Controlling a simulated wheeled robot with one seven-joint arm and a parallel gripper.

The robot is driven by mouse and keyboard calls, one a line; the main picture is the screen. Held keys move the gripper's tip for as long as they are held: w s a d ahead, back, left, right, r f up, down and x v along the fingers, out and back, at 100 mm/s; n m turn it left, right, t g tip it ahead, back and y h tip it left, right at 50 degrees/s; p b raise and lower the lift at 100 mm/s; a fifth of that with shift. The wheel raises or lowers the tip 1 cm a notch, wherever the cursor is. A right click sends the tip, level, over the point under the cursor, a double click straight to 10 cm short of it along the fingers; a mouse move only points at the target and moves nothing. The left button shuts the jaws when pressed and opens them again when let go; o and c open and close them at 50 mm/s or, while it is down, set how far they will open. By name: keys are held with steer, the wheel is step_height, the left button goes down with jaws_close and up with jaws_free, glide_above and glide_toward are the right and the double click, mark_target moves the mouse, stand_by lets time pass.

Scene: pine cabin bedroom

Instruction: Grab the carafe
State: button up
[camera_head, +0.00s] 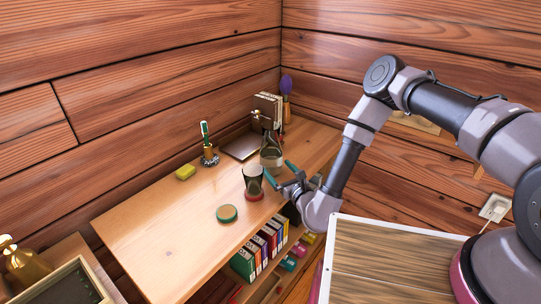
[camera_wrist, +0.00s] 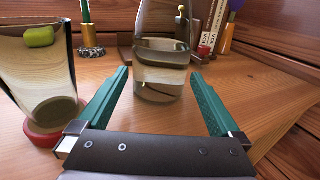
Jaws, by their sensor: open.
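The carafe (camera_head: 271,156) is a clear glass vessel with a narrower neck, upright on the wooden desk (camera_head: 155,238). In the wrist view the carafe (camera_wrist: 162,55) stands straight ahead, its top cut off by the frame. My gripper (camera_head: 279,173) is open and empty, low over the desk. In the wrist view the teal fingers of my gripper (camera_wrist: 161,82) point at the carafe from either side, with bare desk between them. The carafe appears to stand just beyond the fingertips; contact is not visible.
A tapered glass (camera_wrist: 38,75) on a red base stands close left of my gripper. A green-and-red disc (camera_head: 227,214), a yellow sponge-like block (camera_head: 186,172) and a pen holder (camera_head: 209,157) are on the desk. Books (camera_head: 268,105) stand behind the carafe. The desk's left part is clear.

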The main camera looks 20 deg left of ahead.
mark_target(267, 156)
steer(key=x, duration=0.8)
steer(key=shift+w+a+f, duration=0.1)
steer(key=shift+w, duration=0.05)
steer(key=c, duration=1.4)
jaws_close()
